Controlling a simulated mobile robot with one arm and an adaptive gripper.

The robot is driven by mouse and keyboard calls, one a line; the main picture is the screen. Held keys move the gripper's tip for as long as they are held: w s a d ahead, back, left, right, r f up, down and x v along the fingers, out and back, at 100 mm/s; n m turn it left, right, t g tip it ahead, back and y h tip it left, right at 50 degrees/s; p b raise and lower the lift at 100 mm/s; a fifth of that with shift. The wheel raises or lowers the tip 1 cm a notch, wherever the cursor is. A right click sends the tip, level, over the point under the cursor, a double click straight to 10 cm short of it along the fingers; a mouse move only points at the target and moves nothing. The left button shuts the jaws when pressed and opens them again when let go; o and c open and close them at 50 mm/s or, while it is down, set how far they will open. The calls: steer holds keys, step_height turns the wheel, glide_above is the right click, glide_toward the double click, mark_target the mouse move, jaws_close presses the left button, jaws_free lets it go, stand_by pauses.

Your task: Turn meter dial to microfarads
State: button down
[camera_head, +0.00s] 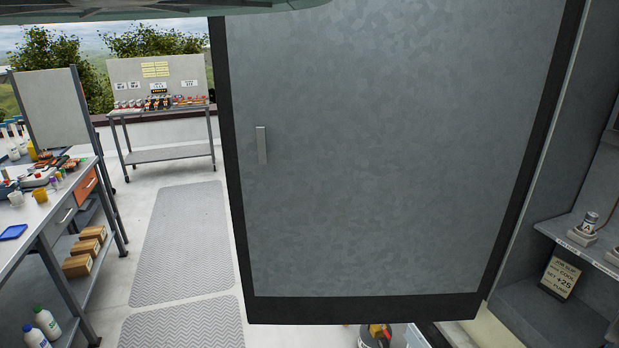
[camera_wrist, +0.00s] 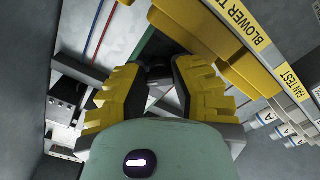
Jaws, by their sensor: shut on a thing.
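In the wrist view, my gripper (camera_wrist: 157,78) has two ribbed yellow fingers close around a dark piece (camera_wrist: 157,72). The piece is mostly hidden between them, and I cannot tell whether it is the meter's dial. No meter face or scale markings are readable in either view, so the dial's setting cannot be told. In the head view my gripper does not show; a large grey door panel (camera_head: 370,160) fills the middle.
The wrist view has a yellow strip labelled BLOWER (camera_wrist: 247,28) and white labelled parts (camera_wrist: 275,125) close on the right. In the head view, a workbench (camera_head: 45,215) stands left, a back table (camera_head: 165,154) behind, and a shelf (camera_head: 570,240) right. Floor mats (camera_head: 185,240) lie clear.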

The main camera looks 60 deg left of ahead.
steer(key=shift+f+m+p, duration=0.1)
steer(key=shift+m+p, duration=0.25)
steer(key=shift+m, duration=0.85)
steer(key=c, duration=0.7)
jaws_free()
steer(key=shift+c, duration=0.2)
steer(key=v, duration=0.7)
steer(key=shift+s, duration=0.25)
